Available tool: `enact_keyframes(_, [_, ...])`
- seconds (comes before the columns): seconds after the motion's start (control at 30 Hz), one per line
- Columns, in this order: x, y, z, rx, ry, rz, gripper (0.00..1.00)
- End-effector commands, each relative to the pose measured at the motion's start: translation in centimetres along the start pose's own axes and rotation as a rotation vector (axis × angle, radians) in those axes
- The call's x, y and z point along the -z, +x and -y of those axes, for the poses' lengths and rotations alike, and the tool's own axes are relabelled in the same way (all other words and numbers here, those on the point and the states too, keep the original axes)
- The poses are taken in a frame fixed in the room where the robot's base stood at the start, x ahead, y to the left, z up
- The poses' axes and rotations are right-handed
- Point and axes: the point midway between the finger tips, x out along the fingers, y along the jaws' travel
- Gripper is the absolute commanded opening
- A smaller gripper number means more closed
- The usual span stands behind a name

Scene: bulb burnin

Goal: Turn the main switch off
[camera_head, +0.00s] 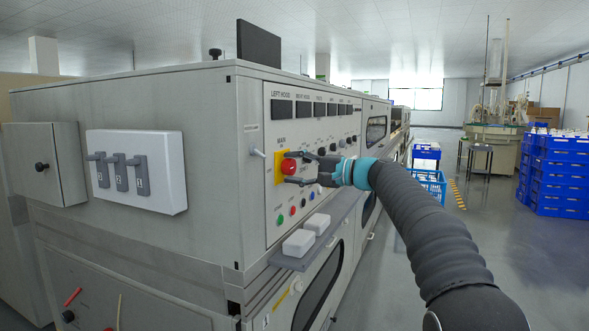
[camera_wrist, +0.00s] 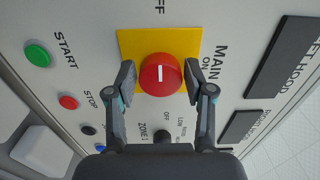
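The main switch is a red round knob (camera_wrist: 160,75) on a yellow plate (camera_wrist: 128,42). The knob also shows in the head view (camera_head: 288,167) on the machine's front panel. Its white mark lies up-down in the wrist view, in line with the OFF lettering at the top edge. The MAIN ON lettering is right of the plate there. My gripper (camera_wrist: 161,84) is open, with one finger on each side of the knob. Narrow gaps show between fingers and knob. My gripper also shows in the head view (camera_head: 296,168).
A green START button (camera_wrist: 38,56), a red STOP button (camera_wrist: 68,102) and a black ZONE 1 knob (camera_wrist: 163,137) are near the switch. A shelf (camera_head: 290,262) with two white blocks juts out below the panel.

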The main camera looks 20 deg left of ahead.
Motion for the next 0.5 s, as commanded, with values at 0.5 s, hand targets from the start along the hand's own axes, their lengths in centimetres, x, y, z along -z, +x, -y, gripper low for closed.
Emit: enact_keyframes(0.5, [0.1,-1.5,0.1,0.000,0.002,-0.004,0.70])
